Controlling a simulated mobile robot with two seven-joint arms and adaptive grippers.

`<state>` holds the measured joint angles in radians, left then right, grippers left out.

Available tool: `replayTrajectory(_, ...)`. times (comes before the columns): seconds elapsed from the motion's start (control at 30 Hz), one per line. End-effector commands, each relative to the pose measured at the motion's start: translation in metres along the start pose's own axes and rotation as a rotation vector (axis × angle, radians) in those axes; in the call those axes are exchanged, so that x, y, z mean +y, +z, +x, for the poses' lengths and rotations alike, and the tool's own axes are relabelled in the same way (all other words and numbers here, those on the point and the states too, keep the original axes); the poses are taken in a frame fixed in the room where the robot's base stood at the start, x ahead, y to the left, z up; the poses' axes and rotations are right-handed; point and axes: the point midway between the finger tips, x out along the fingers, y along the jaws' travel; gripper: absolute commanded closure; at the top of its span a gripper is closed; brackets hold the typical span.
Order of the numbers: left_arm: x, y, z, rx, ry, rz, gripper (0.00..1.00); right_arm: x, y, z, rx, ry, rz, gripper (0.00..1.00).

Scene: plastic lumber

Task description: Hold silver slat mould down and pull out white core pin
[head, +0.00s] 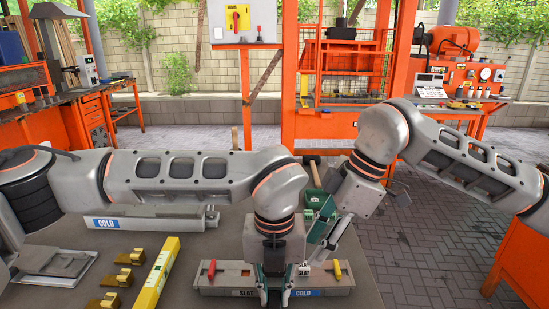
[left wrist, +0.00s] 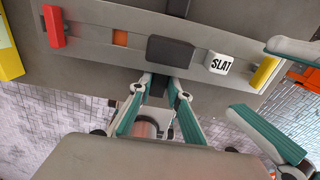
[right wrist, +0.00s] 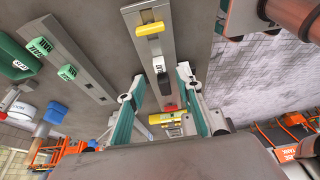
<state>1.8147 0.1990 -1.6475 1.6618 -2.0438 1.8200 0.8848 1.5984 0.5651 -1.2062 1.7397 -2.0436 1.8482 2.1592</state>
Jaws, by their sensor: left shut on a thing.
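The silver slat mould (head: 225,279) lies along the table's front edge, with a red handle (left wrist: 53,27) at one end and a yellow handle (left wrist: 265,72) at the other. The white core pin (left wrist: 218,63), a block lettered SLAT, sits on it near the yellow end; it also shows in the right wrist view (right wrist: 158,64). My left gripper (head: 271,291) is at the mould's middle, beside a dark block (left wrist: 170,50), and is shut on the mould; the contact is partly hidden. My right gripper (right wrist: 160,84) is open and empty, its fingers apart, close to the core pin.
Another long bar marked COLD (head: 150,220) lies behind on the table. A yellow level (head: 157,275), several brass pieces (head: 122,278) and a grey plate (head: 60,262) lie to the left. A green item (head: 318,200) stands behind my right gripper. Paved floor is open on the right.

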Motion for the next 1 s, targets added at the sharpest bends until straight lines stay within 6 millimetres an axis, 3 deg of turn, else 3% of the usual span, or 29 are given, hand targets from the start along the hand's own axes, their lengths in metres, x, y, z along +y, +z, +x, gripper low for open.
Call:
replayTrajectory(0.2, 0.001, -0.002, 0.004, 0.007, 0.004, 0.0, 1.0, -0.001, 0.0, 0.031, 0.0, -0.004, 0.0, 0.65)
replayTrajectory(0.4, 0.001, -0.002, 0.004, 0.007, 0.004, 0.0, 1.0, 0.0, 0.0, 0.049, 0.001, -0.003, 0.001, 0.65)
replayTrajectory(0.87, 0.001, -0.002, 0.004, 0.007, 0.004, 0.0, 1.0, 0.0, 0.0, 0.056, 0.001, -0.001, 0.001, 0.65)
replayTrajectory(1.0, 0.001, -0.002, 0.004, 0.007, 0.004, 0.0, 1.0, 0.0, 0.0, 0.056, 0.001, -0.002, 0.001, 1.0)
